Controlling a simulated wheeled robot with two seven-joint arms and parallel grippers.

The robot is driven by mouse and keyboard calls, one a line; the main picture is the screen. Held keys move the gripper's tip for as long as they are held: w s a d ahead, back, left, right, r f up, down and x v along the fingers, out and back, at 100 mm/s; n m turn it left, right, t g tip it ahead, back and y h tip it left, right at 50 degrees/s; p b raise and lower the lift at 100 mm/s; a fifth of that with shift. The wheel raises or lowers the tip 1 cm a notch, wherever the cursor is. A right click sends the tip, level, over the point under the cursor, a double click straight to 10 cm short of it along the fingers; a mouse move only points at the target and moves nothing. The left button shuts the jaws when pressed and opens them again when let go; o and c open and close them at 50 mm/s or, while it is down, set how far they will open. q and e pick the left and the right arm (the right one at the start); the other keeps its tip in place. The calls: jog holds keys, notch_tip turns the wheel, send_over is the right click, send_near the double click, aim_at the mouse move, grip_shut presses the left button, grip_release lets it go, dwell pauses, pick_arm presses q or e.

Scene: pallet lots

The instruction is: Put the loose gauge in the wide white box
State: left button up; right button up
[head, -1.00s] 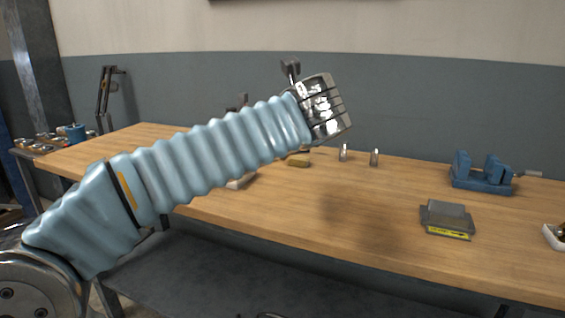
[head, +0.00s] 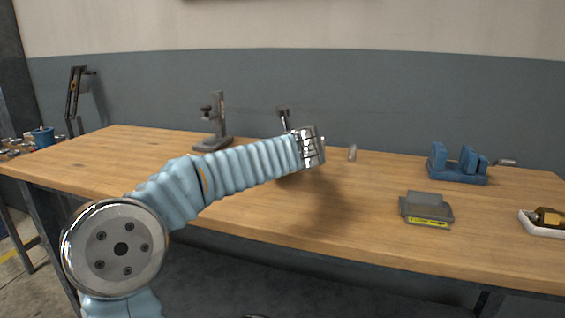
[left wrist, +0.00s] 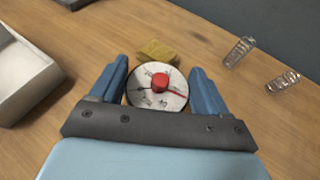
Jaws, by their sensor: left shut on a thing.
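The gauge (left wrist: 157,88) has a round white dial, a red centre and a red needle. In the left wrist view it sits between the blue fingers of my left gripper (left wrist: 160,68), which is shut on it. In the head view my left arm and hand hide the gauge and the fingers. A white-walled open box (left wrist: 22,88) stands on the bench to the left of the gripper in the left wrist view, partly cut off by the frame. In the head view my arm hides it. My right gripper is not in view.
A yellow block (left wrist: 158,52) lies just beyond the gauge. Two small clear-metallic pieces (left wrist: 239,50) lie to the right. A grey stand (head: 213,140), a grey yellow-labelled case (head: 426,208), a blue vise (head: 458,168) and a small white tray (head: 540,230) stand on the wooden bench (head: 330,235).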

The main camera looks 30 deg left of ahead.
pick_arm(q)
jog(key=shift+f, duration=0.8)
jog(key=shift+s, duration=0.1)
jog(key=shift+f, duration=0.15)
jog(key=o, duration=1.3)
